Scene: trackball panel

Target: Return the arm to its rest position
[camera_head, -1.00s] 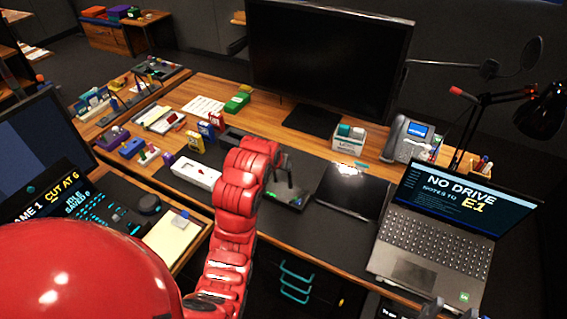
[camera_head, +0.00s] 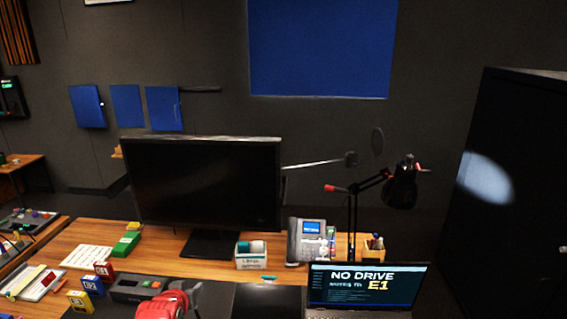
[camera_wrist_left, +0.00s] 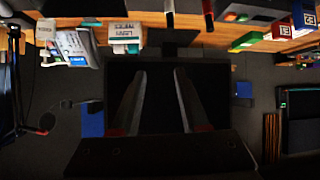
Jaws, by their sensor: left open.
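My left arm (camera_head: 160,304), red, shows only at the bottom edge of the head view. Its grey left gripper (camera_head: 190,292) is partly visible in front of the dark desk mat. In the left wrist view the two long fingers of the gripper (camera_wrist_left: 161,75) stand apart, with nothing between them. Behind them is the black monitor (camera_wrist_left: 160,110), which appears upside down. The rest of the arm is cut off by the frame. My right gripper is not seen. The trackball panel is outside the head view.
The wooden desk (camera_head: 95,237) holds a large monitor (camera_head: 203,185), a phone (camera_head: 306,241), a white box (camera_head: 250,256), a laptop (camera_head: 366,287) and a desk lamp (camera_head: 400,187). Small coloured boxes (camera_head: 85,300) and a black device (camera_head: 140,288) stand near the arm. A dark cabinet (camera_head: 510,190) is at right.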

